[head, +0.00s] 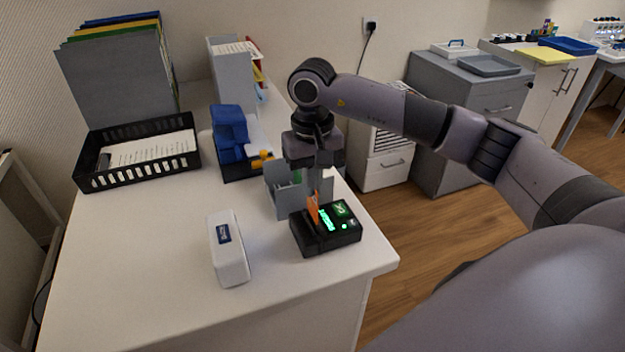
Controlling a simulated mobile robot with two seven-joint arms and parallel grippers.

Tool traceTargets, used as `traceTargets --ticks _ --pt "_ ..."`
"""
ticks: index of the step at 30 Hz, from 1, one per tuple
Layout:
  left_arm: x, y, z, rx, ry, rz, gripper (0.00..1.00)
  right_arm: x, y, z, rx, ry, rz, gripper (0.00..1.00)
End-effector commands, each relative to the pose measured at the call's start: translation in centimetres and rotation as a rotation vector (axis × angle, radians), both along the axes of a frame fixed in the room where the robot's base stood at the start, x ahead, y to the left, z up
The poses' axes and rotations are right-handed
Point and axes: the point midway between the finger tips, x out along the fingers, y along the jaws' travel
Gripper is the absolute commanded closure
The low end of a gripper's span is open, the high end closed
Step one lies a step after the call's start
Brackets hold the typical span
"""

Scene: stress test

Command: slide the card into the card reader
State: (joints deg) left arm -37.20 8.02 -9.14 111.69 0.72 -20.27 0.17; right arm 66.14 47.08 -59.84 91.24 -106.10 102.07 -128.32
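The card reader (338,239) is a black box near the front right of the white desk, with a lit green screen, a green symbol and a small green light. The orange card (313,209) stands upright at the left part of the reader's top, its lower edge at the slot; how deep it sits is hard to tell. My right gripper (312,190) points straight down above the reader, its narrow fingers shut on the card's upper end. The fingers partly hide the card. My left gripper is not in view.
A grey open holder (286,201) stands just behind the reader. A white box (228,249) lies to its left. A blue device (229,134), a black paper tray (138,157) and file holders (118,77) stand farther back. The desk's front left is clear.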

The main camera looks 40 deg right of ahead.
Motion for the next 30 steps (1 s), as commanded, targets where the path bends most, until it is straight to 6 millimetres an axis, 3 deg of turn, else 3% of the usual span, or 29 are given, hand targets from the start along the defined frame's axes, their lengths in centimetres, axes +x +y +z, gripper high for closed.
traceTargets --ticks 30 --pt "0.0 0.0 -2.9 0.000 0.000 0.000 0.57 0.0 0.0 -3.7 0.000 0.000 0.000 1.00"
